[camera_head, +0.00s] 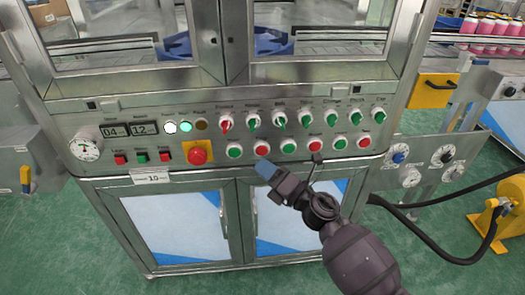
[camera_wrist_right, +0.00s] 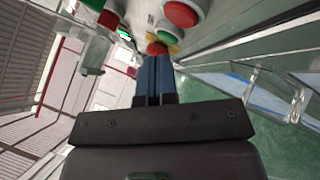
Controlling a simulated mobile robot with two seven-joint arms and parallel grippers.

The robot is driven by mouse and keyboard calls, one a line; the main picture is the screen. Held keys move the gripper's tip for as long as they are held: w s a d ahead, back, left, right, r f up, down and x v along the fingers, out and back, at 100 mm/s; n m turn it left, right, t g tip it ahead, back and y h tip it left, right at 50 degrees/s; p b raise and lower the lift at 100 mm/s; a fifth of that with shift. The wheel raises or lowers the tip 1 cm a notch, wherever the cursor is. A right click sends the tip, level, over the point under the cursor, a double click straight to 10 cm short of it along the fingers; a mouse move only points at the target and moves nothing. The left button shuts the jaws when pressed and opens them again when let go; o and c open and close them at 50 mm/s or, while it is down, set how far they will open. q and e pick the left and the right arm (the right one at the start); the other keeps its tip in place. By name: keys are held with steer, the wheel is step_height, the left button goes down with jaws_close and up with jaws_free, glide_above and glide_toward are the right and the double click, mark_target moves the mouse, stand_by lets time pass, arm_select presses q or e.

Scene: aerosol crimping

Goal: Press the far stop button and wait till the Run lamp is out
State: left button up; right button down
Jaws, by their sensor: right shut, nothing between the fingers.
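The control panel holds a lower row of alternating green and red buttons; the red ones include one at the left (camera_head: 261,148), one in the middle (camera_head: 316,145) and one at the far right (camera_head: 364,141). Three lamps sit at the upper left: a lit white one (camera_head: 170,127), a lit green one (camera_head: 186,126) in the middle, probably Run, and a dull amber one (camera_head: 201,124). My right gripper (camera_head: 264,168) is shut and empty, its blue fingertips just below the left red button. Its shut fingers show in the wrist view (camera_wrist_right: 152,75). My left gripper is not in view.
A red mushroom button (camera_head: 197,155) on a yellow plate is left of the gripper; what looks like it shows beyond the fingertips in the wrist view (camera_wrist_right: 158,48). A row of selector switches (camera_head: 280,119) runs above the buttons. Cabinet doors (camera_head: 180,225) are below.

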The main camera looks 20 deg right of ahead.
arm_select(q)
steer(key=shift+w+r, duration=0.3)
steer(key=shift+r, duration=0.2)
arm_select(e)
steer(key=s, duration=0.1)
steer(key=s+a, duration=0.1)
steer(key=s, duration=0.1)
steer(key=shift+s, duration=0.2)
steer(key=s+d+f+m+g+h, duration=0.25)
steer(key=s+f+m, duration=0.25)
steer(key=s+m, duration=0.55)
steer(key=s+d+f+m+g+h, duration=0.25)
steer(key=s+f+m+h, duration=0.2)
steer(key=s+m, duration=0.6)
steer(key=s+d+f+m+g+h, duration=0.25)
steer(key=s+f+m, duration=0.35)
steer(key=s, duration=0.8)
arm_select(q)
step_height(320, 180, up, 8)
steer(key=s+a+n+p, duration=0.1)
steer(key=p, duration=1.3)
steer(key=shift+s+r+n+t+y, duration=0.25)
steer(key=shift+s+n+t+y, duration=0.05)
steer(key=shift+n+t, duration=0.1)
arm_select(e)
step_height(320, 180, up, 11)
steer(key=m, duration=0.1)
steer(key=shift+s+f+m, duration=0.15)
steer(key=shift+s+m, duration=0.2)
steer(key=shift+m, duration=0.05)
